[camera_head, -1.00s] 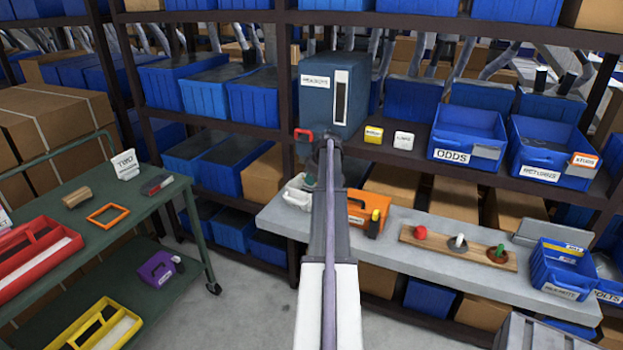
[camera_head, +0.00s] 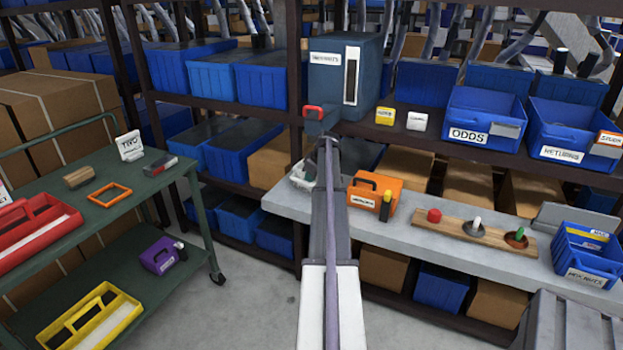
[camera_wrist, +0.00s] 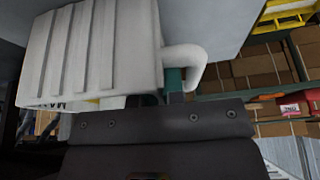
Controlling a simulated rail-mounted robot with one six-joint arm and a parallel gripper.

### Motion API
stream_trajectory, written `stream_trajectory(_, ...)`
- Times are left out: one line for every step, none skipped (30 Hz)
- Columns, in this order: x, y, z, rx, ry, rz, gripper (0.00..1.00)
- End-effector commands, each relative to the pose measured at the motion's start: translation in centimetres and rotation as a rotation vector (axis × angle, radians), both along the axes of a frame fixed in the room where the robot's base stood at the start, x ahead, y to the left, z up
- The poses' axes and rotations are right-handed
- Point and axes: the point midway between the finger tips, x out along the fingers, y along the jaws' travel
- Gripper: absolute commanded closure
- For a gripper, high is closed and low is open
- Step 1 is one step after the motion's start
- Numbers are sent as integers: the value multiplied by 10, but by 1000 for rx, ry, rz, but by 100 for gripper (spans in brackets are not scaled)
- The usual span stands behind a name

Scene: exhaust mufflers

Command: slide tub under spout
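The white tub (camera_head: 301,176) is at the left end of the grey bench, partly hidden behind my arm in the head view. In the wrist view the ribbed tub (camera_wrist: 95,55) fills the upper left, with its loop handle (camera_wrist: 188,55) on its right side. My gripper (camera_wrist: 176,88) is at this handle, with a teal part showing between handle and tub wall. I cannot tell whether it grips the handle. The blue-grey dispenser (camera_head: 338,90) stands on the shelf above, with a red lever (camera_head: 313,111) and a spout (camera_head: 321,126) at its lower front. The spout is above the tub.
An orange toolbox (camera_head: 374,193) stands on the bench (camera_head: 415,232) just right of my arm. A wooden board (camera_head: 452,222) with coloured knobs and a blue bin (camera_head: 580,255) are further right. A green cart (camera_head: 130,197) with trays stands at the left.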

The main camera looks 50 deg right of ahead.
Motion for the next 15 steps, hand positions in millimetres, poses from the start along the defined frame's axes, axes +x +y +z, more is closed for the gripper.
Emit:
stream_trajectory(0,0,0,0,0,0,95)
stream_trajectory(0,0,0,0,0,0,98)
stream_trajectory(0,0,0,0,0,0,100)
stream_trajectory(0,0,0,0,0,0,100)
stream_trajectory(0,0,0,0,0,0,100)
stream_trajectory(0,0,0,0,0,0,100)
stream_trajectory(0,0,0,0,0,0,100)
stream_trajectory(0,0,0,0,0,0,100)
stream_trajectory(0,0,0,0,0,0,100)
stream_trajectory(0,0,0,0,0,0,100)
stream_trajectory(0,0,0,0,0,0,93)
stream_trajectory(0,0,0,0,0,0,89)
stream_trajectory(0,0,0,0,0,0,86)
stream_trajectory(0,0,0,0,0,0,83)
stream_trajectory(0,0,0,0,0,0,80)
